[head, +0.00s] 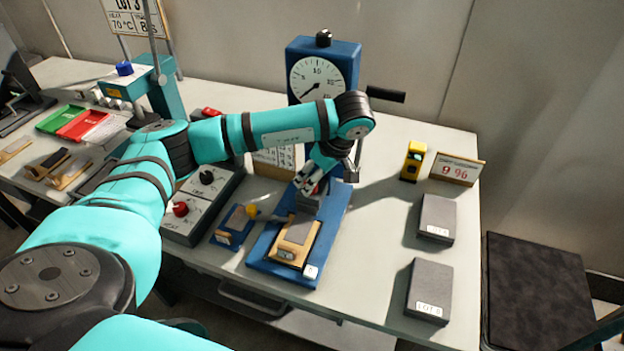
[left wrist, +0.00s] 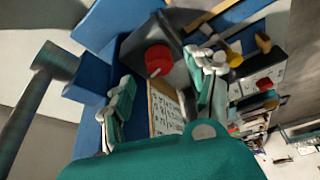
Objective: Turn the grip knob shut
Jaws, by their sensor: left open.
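A red knob (left wrist: 158,60) with a pale mark sits on a dark grey block (left wrist: 180,38), seen in the left wrist view; it appears to be the grip knob. In the head view the dark block (head: 309,204) is on the blue stand with the dial gauge (head: 320,78), and the knob is mostly hidden by my gripper. My left gripper (head: 311,184) is open at the block. In the left wrist view its fingers (left wrist: 163,82) are spread with the knob ahead between them; I cannot tell whether they touch it. My right gripper is not in view.
A tan piece with a grey pad (head: 297,231) lies on the stand's blue base (head: 263,253). A control box with red and black knobs (head: 207,190) stands left. Grey lot blocks (head: 437,219), a yellow device (head: 412,161) and a sign (head: 456,170) are right.

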